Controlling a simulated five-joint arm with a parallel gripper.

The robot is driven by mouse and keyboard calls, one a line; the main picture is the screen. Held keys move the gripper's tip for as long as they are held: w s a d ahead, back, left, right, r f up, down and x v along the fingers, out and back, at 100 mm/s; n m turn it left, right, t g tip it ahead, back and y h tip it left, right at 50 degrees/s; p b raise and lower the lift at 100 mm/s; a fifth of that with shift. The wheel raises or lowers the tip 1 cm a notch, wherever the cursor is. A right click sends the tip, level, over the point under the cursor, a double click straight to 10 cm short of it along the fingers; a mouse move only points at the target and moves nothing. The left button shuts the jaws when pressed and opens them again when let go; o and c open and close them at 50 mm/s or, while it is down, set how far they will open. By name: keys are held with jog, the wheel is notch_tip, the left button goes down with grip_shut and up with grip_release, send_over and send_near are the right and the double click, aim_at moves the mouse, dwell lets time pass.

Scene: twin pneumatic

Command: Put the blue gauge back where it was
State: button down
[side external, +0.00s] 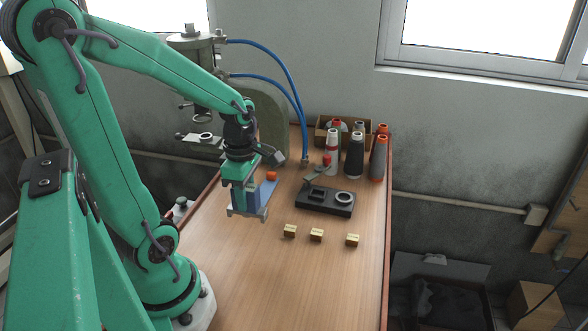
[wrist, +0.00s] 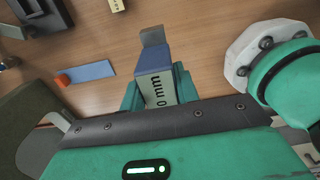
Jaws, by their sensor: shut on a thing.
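My gripper (side external: 248,211) is shut on a blue block, which I take for the blue gauge (side external: 253,196). In the wrist view the blue gauge (wrist: 154,60) sits between the two green fingers (wrist: 158,92), with a pale face reading "0 mm", its first characters cut off. A grey metal piece shows past its far end. My gripper is over the left part of the wooden table; the gap beneath the gauge is hard to judge. A flat blue strip (wrist: 92,73) lies on the table beside the gripper, with a small orange piece (side external: 271,175) at one end.
A black fixture (side external: 324,203) with a pale ring stands right of my gripper. Three brass blocks (side external: 316,235) lie in front of it. Several bottles (side external: 354,157) and a box stand at the back. A press with blue hoses (side external: 275,47) is behind. The front table is clear.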

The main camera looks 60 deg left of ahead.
jog(key=s+a+f, duration=0.1)
jog(key=a+f, duration=0.3)
jog(key=a, duration=0.3)
jog(key=shift+s+a+f, duration=0.15)
jog(key=shift+a+f, duration=0.2)
jog(key=shift+a, duration=0.05)
jog(key=shift+f, duration=0.1)
jog(key=shift+f, duration=1.9)
jog(key=shift+f, duration=0.1)
jog(key=c, duration=1)
grip_release()
jog(key=shift+f, duration=0.1)
jog(key=shift+c, duration=0.2)
jog(key=shift+r, duration=0.2)
notch_tip(320, 180, up, 12)
